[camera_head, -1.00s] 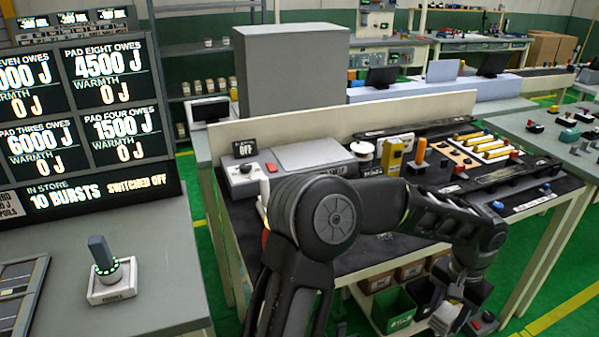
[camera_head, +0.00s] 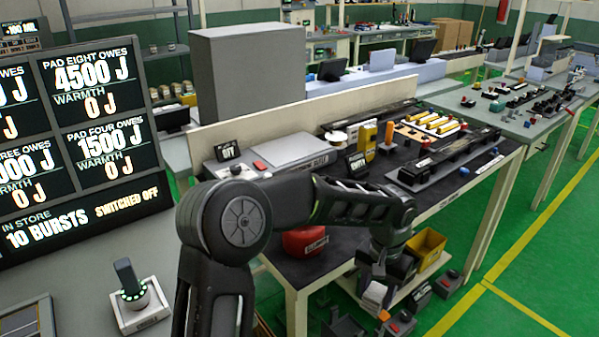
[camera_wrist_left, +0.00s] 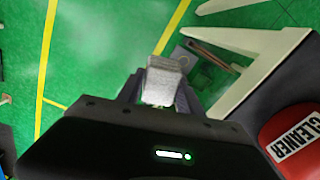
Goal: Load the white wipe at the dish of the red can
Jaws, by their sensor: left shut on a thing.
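The red can (camera_head: 305,241), with a white label, stands on the dark bench top behind my left arm in the head view. In the left wrist view the red can (camera_wrist_left: 300,115) is at the right edge, its label reading CLEANER. My left gripper (camera_head: 377,278) hangs beyond the bench's front edge, to the right of the can. It is shut on the white wipe (camera_head: 373,296), which also shows between the fingers in the left wrist view (camera_wrist_left: 163,82). The can's dish cannot be made out. My right gripper is not in view.
A yellow bin (camera_head: 427,246) sits on the lower shelf near my left gripper. A grey case (camera_head: 287,150), a small sign (camera_head: 228,151) and yellow blocks (camera_head: 437,123) stand on the bench. Open green floor (camera_head: 520,270) lies to the right.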

